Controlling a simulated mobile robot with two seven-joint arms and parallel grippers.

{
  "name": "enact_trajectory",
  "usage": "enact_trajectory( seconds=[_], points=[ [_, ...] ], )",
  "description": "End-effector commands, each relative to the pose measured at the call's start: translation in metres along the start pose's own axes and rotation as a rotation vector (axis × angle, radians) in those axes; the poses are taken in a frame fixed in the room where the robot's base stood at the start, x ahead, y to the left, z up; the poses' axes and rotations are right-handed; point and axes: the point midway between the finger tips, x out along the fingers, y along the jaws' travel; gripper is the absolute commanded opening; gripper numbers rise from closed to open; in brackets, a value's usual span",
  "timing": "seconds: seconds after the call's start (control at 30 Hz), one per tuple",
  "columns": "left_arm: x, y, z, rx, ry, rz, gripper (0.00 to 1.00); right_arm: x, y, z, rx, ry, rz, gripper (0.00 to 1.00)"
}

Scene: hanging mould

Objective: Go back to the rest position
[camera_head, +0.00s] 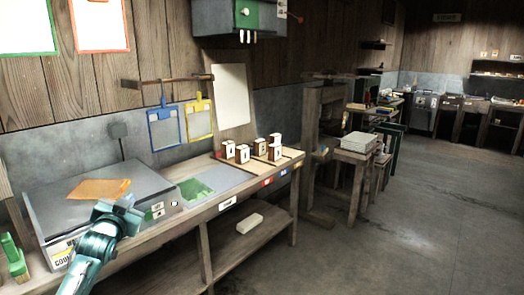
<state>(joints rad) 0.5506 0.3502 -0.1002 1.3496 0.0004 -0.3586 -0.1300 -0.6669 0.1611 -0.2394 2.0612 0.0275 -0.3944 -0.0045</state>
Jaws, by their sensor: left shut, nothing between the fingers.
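My left arm comes in from the bottom left, and its teal left gripper (128,205) is shut and empty. It is over the front part of the workbench, in front of the grey box (58,200) with an orange sheet (98,189) on its top. In this view the gripper overlaps the box's front edge; I cannot tell how far apart they are. A blue-framed mould (165,128) and a yellow-framed mould (198,119) hang from a wooden rail (165,82) on the wall. My right gripper is not in view.
White-and-brown blocks (242,154) stand at the bench's right end. A green patch (194,189) lies on the bench (232,204). A green object (13,258) stands at the left edge. A pale block (249,222) lies on the lower shelf. The floor (420,210) to the right is clear.

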Motion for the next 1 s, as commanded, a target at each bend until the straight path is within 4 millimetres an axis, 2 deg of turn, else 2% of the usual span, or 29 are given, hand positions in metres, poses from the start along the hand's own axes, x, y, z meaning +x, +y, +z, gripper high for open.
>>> enact_trajectory(
  seconds=[0.07,0.1,0.27,0.37,0.47,0.57,0.7,0.8,0.9,1.0],
  points=[
    [0.0,0.002,0.007,-0.139,-0.037,0.009,0.0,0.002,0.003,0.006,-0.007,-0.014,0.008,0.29],
    [-0.008,0.017,0.02,-0.153,-0.056,0.03,0.0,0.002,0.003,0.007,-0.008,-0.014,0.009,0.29],
    [-0.044,0.07,0.059,-0.145,-0.099,0.109,0.0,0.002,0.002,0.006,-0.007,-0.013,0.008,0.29],
    [-0.075,0.105,0.085,-0.15,-0.133,0.163,0.0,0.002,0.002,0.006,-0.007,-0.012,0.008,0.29],
    [-0.116,0.144,0.113,-0.163,-0.176,0.227,0.0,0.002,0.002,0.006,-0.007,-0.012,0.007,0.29],
    [-0.171,0.185,0.14,-0.189,-0.228,0.299,0.0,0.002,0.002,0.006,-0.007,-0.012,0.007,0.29],
    [-0.259,0.234,0.166,-0.244,-0.311,0.397,0.0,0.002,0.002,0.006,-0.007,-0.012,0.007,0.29],
    [-0.318,0.257,0.173,-0.29,-0.367,0.45,0.0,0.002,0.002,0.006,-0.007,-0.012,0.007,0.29],
    [-0.363,0.27,0.175,-0.329,-0.414,0.485,0.0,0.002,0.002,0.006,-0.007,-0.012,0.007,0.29],
    [-0.392,0.276,0.173,-0.357,-0.444,0.505,0.0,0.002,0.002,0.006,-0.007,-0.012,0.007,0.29]
  ],
)
